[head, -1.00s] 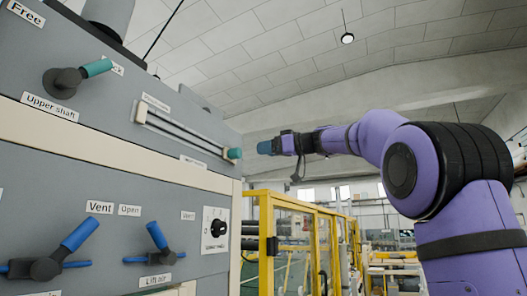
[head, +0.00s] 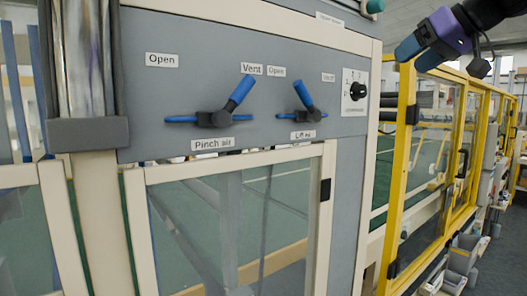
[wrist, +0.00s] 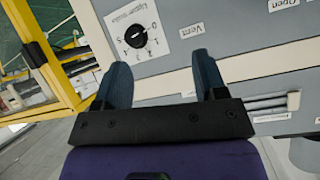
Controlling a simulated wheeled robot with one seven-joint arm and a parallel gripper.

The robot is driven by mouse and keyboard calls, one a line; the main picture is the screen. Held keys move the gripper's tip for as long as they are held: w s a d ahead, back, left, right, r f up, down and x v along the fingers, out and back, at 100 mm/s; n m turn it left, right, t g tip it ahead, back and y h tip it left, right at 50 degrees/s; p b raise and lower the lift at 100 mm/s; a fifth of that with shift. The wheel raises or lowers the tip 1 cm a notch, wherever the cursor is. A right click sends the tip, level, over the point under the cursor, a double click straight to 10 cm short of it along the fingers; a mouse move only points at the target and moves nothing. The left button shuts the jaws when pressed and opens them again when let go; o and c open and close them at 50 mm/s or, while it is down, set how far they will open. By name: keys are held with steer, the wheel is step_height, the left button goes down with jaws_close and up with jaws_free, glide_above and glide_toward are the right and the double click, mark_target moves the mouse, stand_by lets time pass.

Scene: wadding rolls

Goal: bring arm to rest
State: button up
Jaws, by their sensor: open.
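My gripper (head: 418,56) is at the upper right of the head view, in front of the yellow guard frame and to the right of the grey control panel (head: 200,80). Its two blue fingers are apart with nothing between them. In the wrist view my gripper (wrist: 162,74) also shows open and empty, with the panel and a black rotary selector (wrist: 136,36) beyond the fingers. No contact with the panel is visible. Most of my arm is outside the head view.
The panel carries the blue Pinch air lever (head: 238,93) and the blue Lift air lever (head: 303,95). A glazed cream-framed door (head: 330,180) is below. The yellow guard frame (head: 400,165) runs back on the right. Grey floor (head: 500,265) shows at the lower right.

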steer(key=s+f+m+g+h, duration=0.2)
steer(key=s+f+h, duration=0.1)
steer(key=s+f, duration=0.9)
steer(key=s+f+m+g+h, duration=0.2)
steer(key=s+f+g+h, duration=0.1)
steer(key=s+f, duration=0.9)
step_height(320, 180, down, 6)
steer(key=shift+a+r, duration=0.15)
steer(key=shift+r, duration=0.05)
steer(key=shift+w, duration=0.1)
